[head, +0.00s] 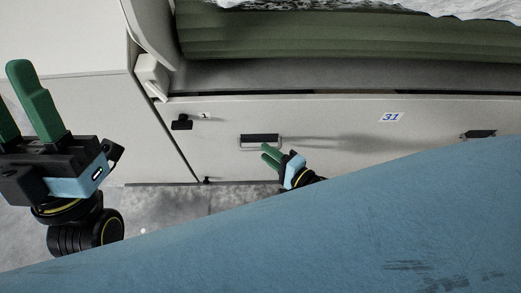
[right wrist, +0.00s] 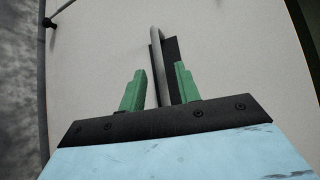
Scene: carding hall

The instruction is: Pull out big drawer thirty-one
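The wide pale drawer front (head: 340,160) carries a white label with a blue 31 (head: 391,117). A grey bar handle (head: 260,136) with a dark recess sits on its left part, and the drawer looks shut. My right gripper (head: 268,154) is just below this handle in the head view. In the right wrist view my right gripper (right wrist: 160,72) is open, and the handle bar (right wrist: 157,55) shows between its two green fingers; I cannot tell whether they touch it. My left gripper (head: 14,88) is raised at the left, open and empty, away from the drawer.
A second dark handle (head: 478,134) is at the drawer's right end. A black latch (head: 182,122) is at its upper left. Above runs a green ribbed roller (head: 340,36) with white fibre on it. Grey floor (head: 170,204) shows below the drawer.

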